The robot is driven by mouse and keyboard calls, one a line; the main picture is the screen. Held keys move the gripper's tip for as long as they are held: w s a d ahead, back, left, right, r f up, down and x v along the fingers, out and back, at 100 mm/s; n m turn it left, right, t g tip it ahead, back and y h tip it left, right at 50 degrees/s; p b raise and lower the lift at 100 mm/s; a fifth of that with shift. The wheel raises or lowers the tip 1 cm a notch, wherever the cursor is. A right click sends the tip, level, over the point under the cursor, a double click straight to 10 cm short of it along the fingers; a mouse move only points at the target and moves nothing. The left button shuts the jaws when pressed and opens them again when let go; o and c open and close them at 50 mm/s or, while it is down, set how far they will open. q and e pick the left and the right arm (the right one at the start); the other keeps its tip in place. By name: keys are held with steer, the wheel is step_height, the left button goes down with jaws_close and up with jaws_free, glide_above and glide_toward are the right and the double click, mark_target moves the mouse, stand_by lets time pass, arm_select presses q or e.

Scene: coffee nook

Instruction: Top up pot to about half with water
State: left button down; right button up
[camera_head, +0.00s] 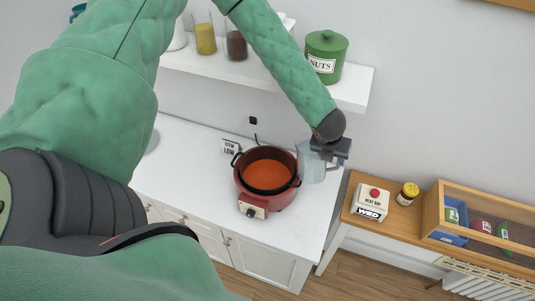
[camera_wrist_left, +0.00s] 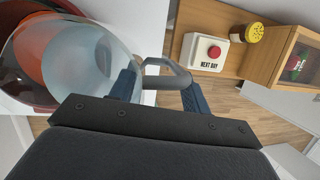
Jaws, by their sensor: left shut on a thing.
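The pot (camera_head: 268,176) is a red cooker with a dark rim on the white counter, with orange-red liquid inside. Part of it shows at the left of the left wrist view (camera_wrist_left: 42,97), partly behind the pitcher. A clear, bluish pitcher (camera_head: 309,166) is beside the pot's right rim; it fills the upper left of the wrist view (camera_wrist_left: 88,52). My left gripper (camera_head: 332,149) is shut on the pitcher's handle (camera_wrist_left: 165,78). I cannot tell the pitcher's exact tilt or water level, and no stream shows. My right gripper is not in view.
A small sign reading LOW (camera_head: 230,148) stands behind the pot. A wall shelf (camera_head: 350,92) with a green NUTS canister (camera_head: 326,58) and jars is above. A wooden side table at right bears a red-button box (camera_head: 371,201), a yellow-lidded jar (camera_head: 408,193) and a glass-fronted case (camera_head: 436,216).

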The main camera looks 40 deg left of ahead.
arm_select(q)
steer(key=shift+a+r+t+h, duration=0.35)
steer(key=shift+r+h, duration=0.15)
steer(key=shift+h, duration=0.1)
steer(key=shift+s+a+r+n+h, duration=0.3)
steer(key=shift+s+a+r+h, duration=0.05)
steer(key=shift+a+r+h, duration=0.4)
steer(key=shift+f, duration=0.1)
